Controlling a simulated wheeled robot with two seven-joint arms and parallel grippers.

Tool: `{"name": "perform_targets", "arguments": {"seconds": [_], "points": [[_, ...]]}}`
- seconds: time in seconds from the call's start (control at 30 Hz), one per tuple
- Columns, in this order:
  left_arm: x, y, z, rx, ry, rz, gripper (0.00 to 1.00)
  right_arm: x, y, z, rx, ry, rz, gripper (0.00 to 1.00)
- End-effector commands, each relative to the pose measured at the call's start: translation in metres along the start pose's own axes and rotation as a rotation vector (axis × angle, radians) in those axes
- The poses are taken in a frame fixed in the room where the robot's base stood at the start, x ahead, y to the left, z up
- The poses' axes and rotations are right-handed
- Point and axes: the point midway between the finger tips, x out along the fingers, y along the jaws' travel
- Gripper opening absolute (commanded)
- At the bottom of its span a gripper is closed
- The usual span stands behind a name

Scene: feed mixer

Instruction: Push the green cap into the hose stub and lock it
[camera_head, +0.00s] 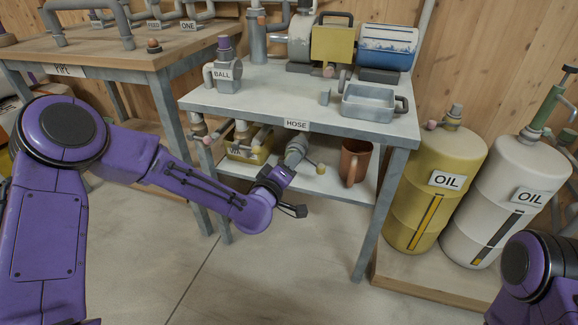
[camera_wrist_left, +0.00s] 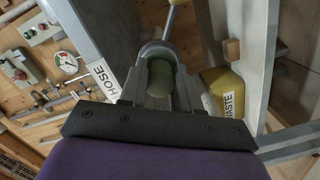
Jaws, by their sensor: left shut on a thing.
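The hose stub (camera_head: 297,148) is a grey pipe end hanging under the front edge of the table marked HOSE. My left gripper (camera_head: 285,172) is right below it, its jaws hidden in the head view. In the left wrist view, the green cap (camera_wrist_left: 160,80) sits between the jaws of my left gripper (camera_wrist_left: 157,95), which is shut on it. The cap's far end is at the mouth of the grey stub (camera_wrist_left: 157,48), lined up with it. I cannot tell how deep it sits or whether it is locked. My right gripper is out of view.
A yellow-ended lever (camera_head: 320,168) sticks out beside the stub. A table leg (camera_head: 380,215) is to the right. The floor in front is clear.

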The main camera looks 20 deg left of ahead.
Motion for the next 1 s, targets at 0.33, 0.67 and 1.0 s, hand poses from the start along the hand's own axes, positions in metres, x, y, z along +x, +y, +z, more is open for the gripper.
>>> {"name": "perform_targets", "arguments": {"seconds": [0.33, 0.67, 1.0], "points": [[0.006, 0.0, -0.001, -0.001, 0.001, 0.001, 0.45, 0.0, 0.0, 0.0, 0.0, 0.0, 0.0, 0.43], [0.005, 0.0, -0.001, -0.001, 0.0, 0.0, 0.62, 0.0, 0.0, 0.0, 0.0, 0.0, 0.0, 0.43], [-0.059, 0.002, -0.001, -0.001, -0.002, 0.0, 0.62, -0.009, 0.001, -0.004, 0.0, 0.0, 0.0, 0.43]]}}
